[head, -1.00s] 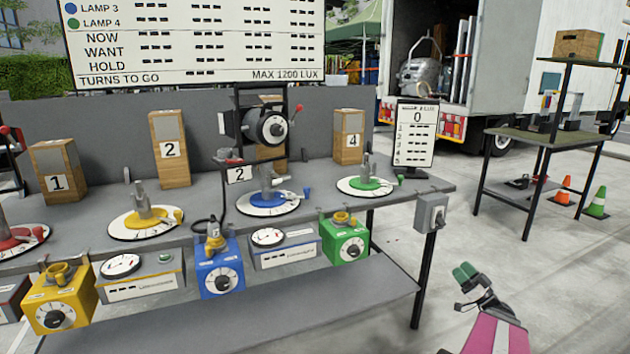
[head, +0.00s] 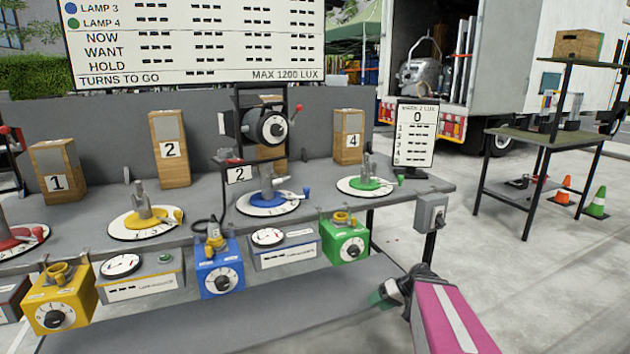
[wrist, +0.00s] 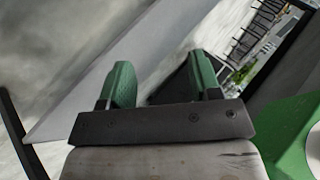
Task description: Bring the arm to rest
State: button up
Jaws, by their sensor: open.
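My gripper (head: 383,297) has green fingertips and shows at the lower right of the head view, in front of the workbench and over its lower shelf (head: 300,310). The pink-sided link behind it is mine. In the wrist view the two green fingers (wrist: 160,85) stand apart with nothing between them, so the gripper is open and empty. The green box (head: 345,240) with a dial hangs on the bench front, above and left of my gripper. A green surface also shows at the right of the wrist view.
The grey bench (head: 330,205) carries colored dials and numbered wooden blocks. A blue box (head: 218,268) and a yellow box (head: 60,300) hang along its front. A grey switch box (head: 432,213) is on the bench's right end. Open pavement lies right, before a shelf rack (head: 520,195) and cones.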

jog(key=s+a+m+h, duration=0.1)
jog(key=h, duration=0.2)
jog(key=s+a+m+g+h, duration=0.1)
jog(key=h, duration=0.2)
jog(key=s+h, duration=0.1)
jog(key=h, duration=0.2)
jog(key=shift+s+a+r+m, duration=0.15)
jog(key=shift+s+a+m, duration=0.1)
jog(key=shift+a+m, duration=0.15)
jog(key=shift+c, duration=1.4)
